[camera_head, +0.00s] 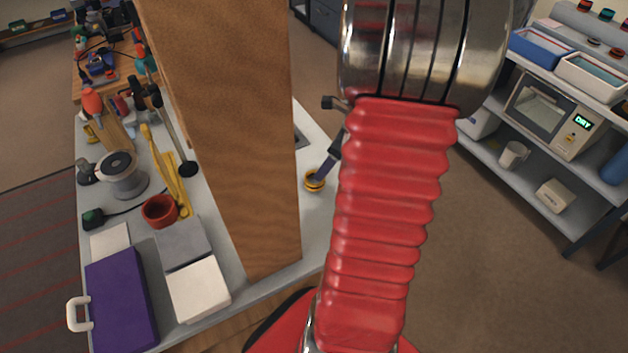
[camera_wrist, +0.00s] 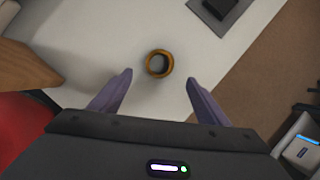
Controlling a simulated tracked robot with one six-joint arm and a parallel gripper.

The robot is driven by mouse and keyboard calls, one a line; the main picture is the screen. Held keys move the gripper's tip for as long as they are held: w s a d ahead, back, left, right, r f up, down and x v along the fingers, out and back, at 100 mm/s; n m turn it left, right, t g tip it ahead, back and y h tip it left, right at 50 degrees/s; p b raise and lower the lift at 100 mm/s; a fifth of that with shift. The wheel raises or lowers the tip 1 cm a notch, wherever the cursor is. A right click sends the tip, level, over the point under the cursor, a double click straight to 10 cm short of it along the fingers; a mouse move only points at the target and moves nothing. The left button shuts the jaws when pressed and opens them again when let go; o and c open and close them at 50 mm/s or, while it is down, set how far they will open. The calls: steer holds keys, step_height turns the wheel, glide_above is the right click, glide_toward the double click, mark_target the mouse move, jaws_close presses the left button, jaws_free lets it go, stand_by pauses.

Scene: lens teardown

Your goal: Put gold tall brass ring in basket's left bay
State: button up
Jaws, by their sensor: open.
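The gold brass ring (camera_wrist: 159,63) lies on the white bench top in the wrist view, just beyond and between my fingertips. It also shows in the head view (camera_head: 315,181), close to the tip of my gripper (camera_head: 318,172). My gripper (camera_wrist: 159,78) is open, with its two purple-grey fingers apart and nothing between them. From the wrist view I cannot tell how high the fingertips are above the bench. I cannot make out the basket with its left bay in either view.
A wooden post (camera_head: 225,130) stands on the bench left of the ring. A purple case (camera_head: 121,300), white blocks (camera_head: 198,289) and a red cup (camera_head: 159,210) crowd the bench's left. A dark flat object (camera_wrist: 229,14) lies beyond the ring. Shelves (camera_head: 515,165) stand at the right across open floor.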

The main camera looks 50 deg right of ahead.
steer(key=shift+x, duration=1.65)
steer(key=shift+f, duration=0.1)
steer(key=shift+x, duration=2.55)
steer(key=shift+w, duration=0.1)
steer(key=shift+a, duration=0.1)
steer(key=shift+c, duration=0.6)
steer(key=c, duration=1.2)
steer(key=shift+o, duration=0.2)
step_height(320, 180, up, 10)
